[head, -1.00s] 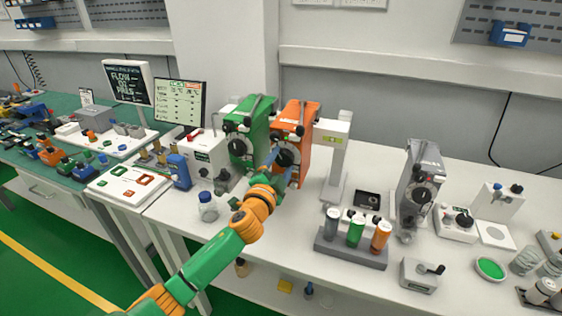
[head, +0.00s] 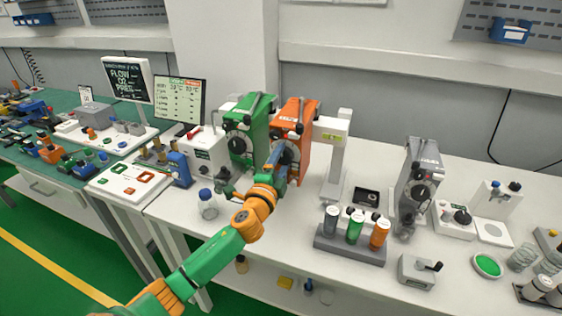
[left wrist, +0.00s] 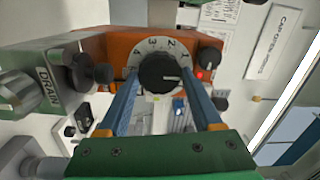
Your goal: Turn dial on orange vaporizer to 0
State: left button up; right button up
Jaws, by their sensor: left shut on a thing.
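The orange vaporizer (head: 304,112) stands upright on the white bench, right of a green vaporizer. Its black dial (left wrist: 158,72) sits in a pale ring with numbers in the left wrist view. The white pointer mark on the dial faces right in that view. My left gripper (left wrist: 159,78) has one blue finger on each side of the dial and is shut on it. In the head view my left gripper (head: 274,160) covers most of the dial. My right gripper is not in view.
The green vaporizer (head: 247,128) stands close on the left. A white post unit (head: 337,160) stands close on the right. A rack of cylinders (head: 350,246) and a grey vaporizer (head: 416,185) stand further right. A blue-capped bottle (head: 208,205) is near the front edge.

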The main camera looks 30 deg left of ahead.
pick_arm(q)
jog(key=shift+r, duration=0.15)
jog(key=o, duration=1.4)
jog(key=shift+w+a, duration=0.1)
jog(key=shift+s+f, duration=0.3)
jog(key=shift+s, duration=0.1)
jog(key=b+v, duration=0.1)
jog(key=v, duration=0.5)
jog(key=shift+s+r, duration=0.1)
jog(key=shift+r, duration=0.05)
